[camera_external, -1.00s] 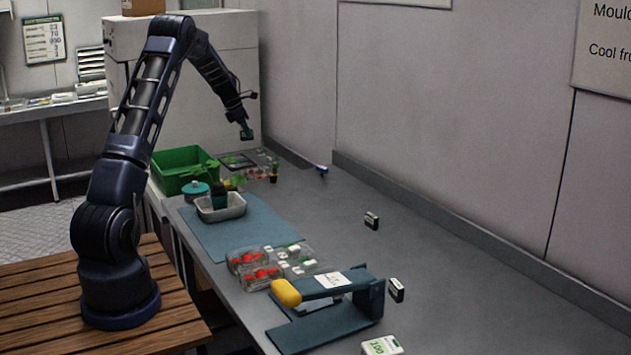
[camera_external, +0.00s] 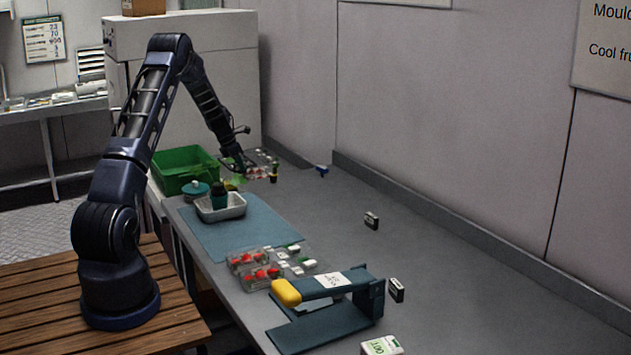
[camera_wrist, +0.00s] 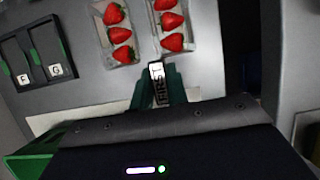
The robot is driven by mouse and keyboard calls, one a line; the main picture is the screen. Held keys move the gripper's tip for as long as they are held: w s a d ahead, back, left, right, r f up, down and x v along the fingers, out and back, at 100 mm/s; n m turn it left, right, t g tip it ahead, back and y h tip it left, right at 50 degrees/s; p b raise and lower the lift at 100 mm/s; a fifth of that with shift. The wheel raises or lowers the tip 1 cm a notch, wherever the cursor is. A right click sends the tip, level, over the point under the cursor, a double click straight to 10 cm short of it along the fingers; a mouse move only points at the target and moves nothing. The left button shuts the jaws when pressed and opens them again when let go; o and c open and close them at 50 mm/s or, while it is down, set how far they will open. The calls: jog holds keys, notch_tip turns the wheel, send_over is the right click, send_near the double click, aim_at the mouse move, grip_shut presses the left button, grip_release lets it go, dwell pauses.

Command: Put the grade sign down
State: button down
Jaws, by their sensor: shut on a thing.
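The grade sign (camera_wrist: 158,74) is a small white piece with dark marks, held upright between the green fingers of my gripper (camera_wrist: 160,88) in the wrist view. Its lower part is hidden by the fingers. In the external view my gripper (camera_external: 240,166) is low over the far end of the bench, beside the green crate, and the sign cannot be made out. A dark rack (camera_wrist: 36,57) with slots marked F and G lies left of my gripper in the wrist view. Whether the sign touches the bench cannot be told.
Two clear punnets of strawberries (camera_wrist: 119,33) (camera_wrist: 172,26) lie just ahead of my gripper. A green crate (camera_external: 186,168) stands to its left in the external view. A metal tray (camera_external: 221,210) sits on a blue mat (camera_external: 222,240). Grey bench to the right is mostly clear.

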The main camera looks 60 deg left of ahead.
aim_at(238, 173)
jog(key=shift+f, duration=2.8)
jog(key=shift+f, duration=0.1)
jog(key=c, duration=1.4)
grip_release()
